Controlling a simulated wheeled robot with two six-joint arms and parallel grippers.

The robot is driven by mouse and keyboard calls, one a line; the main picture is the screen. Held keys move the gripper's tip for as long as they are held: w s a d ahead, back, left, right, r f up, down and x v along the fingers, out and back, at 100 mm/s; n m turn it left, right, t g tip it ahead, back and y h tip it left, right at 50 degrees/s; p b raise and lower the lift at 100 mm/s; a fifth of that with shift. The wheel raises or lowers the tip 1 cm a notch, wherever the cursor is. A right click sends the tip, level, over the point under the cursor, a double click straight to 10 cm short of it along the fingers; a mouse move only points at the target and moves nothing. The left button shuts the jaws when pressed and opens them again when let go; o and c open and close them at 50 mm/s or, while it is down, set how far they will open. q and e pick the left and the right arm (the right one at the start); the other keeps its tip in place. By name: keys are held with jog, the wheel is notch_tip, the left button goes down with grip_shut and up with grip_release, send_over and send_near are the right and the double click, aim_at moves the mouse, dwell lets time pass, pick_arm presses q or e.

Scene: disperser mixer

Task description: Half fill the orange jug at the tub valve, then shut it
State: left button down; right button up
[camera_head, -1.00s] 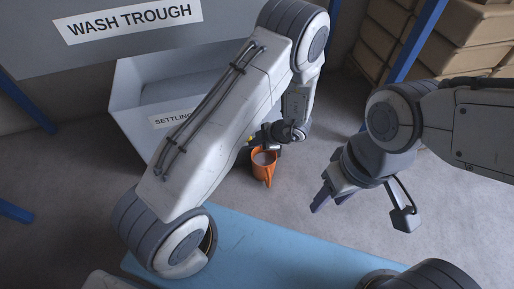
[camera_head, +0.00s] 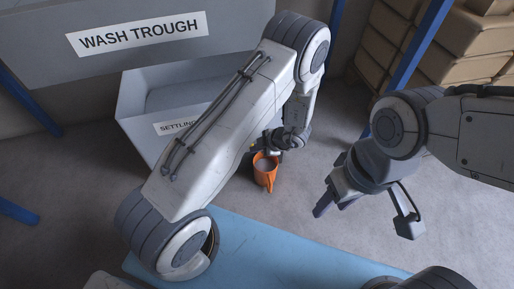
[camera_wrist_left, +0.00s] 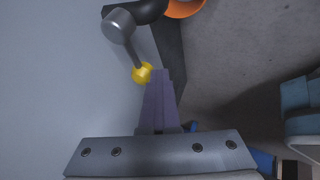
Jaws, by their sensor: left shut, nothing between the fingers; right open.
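The orange jug (camera_head: 264,179) stands under the front of the tub labelled "SETTLING..." (camera_head: 135,92), with pale grey contents visible inside. Its edge also shows at the top of the left wrist view (camera_wrist_left: 187,6). The valve (camera_wrist_left: 119,26) has a thin lever ending in a yellow knob (camera_wrist_left: 142,73). My left gripper (camera_wrist_left: 159,73) is shut and empty, its fingertips right beside the yellow knob; I cannot tell whether they touch. In the head view my left gripper (camera_head: 262,148) is just behind the jug, partly hidden. My right gripper (camera_head: 362,212) is open and empty, right of the jug.
The wash trough (camera_head: 60,65) is above the tub. Cardboard boxes (camera_head: 465,60) are stacked at the back right, beside a blue post (camera_head: 425,40). A blue surface (camera_head: 290,255) lies in front. Grey floor (camera_head: 310,170) is clear between the jug and my right gripper.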

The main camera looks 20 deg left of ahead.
pick_arm(q)
jog(key=s+d+r+p, duration=0.5)
jog(key=d+r+p, duration=0.1)
jog(key=d+r, duration=0.2)
jog(key=shift+p, duration=0.4)
